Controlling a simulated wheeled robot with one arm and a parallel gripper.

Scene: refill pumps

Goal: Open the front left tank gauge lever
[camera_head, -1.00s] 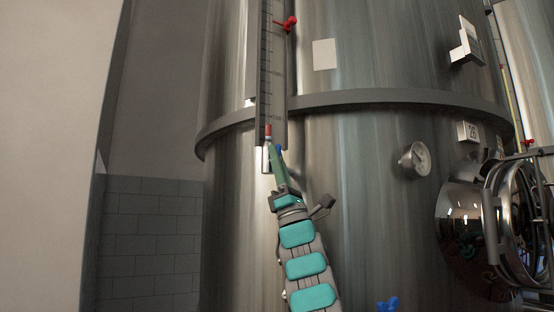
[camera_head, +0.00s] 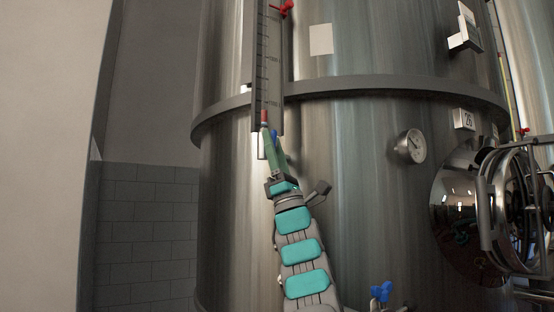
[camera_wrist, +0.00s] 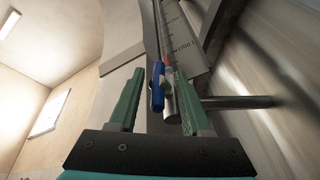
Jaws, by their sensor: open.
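The blue gauge lever (camera_wrist: 157,88) stands lengthwise between my two green fingers in the wrist view, nearer the left one. A bit of the lever's blue (camera_head: 274,134) shows beside the fingers in the head view. It sits by the metal pipe end at the foot of the tank gauge (camera_head: 268,65), a graduated strip with a red part at its lower end. My gripper (camera_head: 271,138) is open at the gauge's bottom; it also shows in the wrist view (camera_wrist: 160,74). I cannot tell whether a finger touches the lever.
The large steel tank (camera_head: 350,190) fills the middle, with a raised band (camera_head: 400,89) around it. A round dial (camera_head: 410,146) and a manhole door (camera_head: 515,195) are at the right. Blue handles (camera_head: 381,291) show low down. A tiled wall (camera_head: 148,230) is at the left.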

